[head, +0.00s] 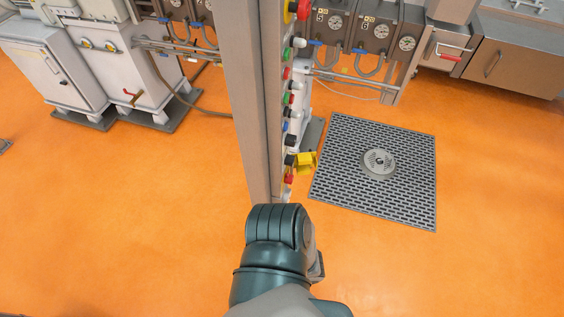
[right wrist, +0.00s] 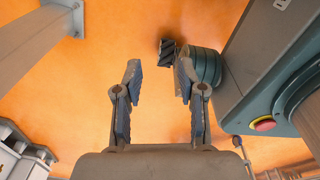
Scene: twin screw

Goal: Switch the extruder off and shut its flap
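The control panel (head: 250,100) stands nearly edge-on in the middle of the head view, with coloured buttons along its right side. A yellow flap (head: 306,161) sticks out from its lower part, apparently swung open. A red button (head: 290,179) sits just below the flap. One of my arms rises from the bottom to just below the panel; its gripper is hidden, and I cannot tell which arm it is. My right gripper (right wrist: 156,80) is open and empty over the orange floor in the right wrist view.
A round drain (head: 378,163) sits in a dark floor grating (head: 340,150) right of the panel. Grey machines (head: 160,75) stand at the back left, gauges (head: 370,30) and a metal cabinet (head: 515,55) at the back right.

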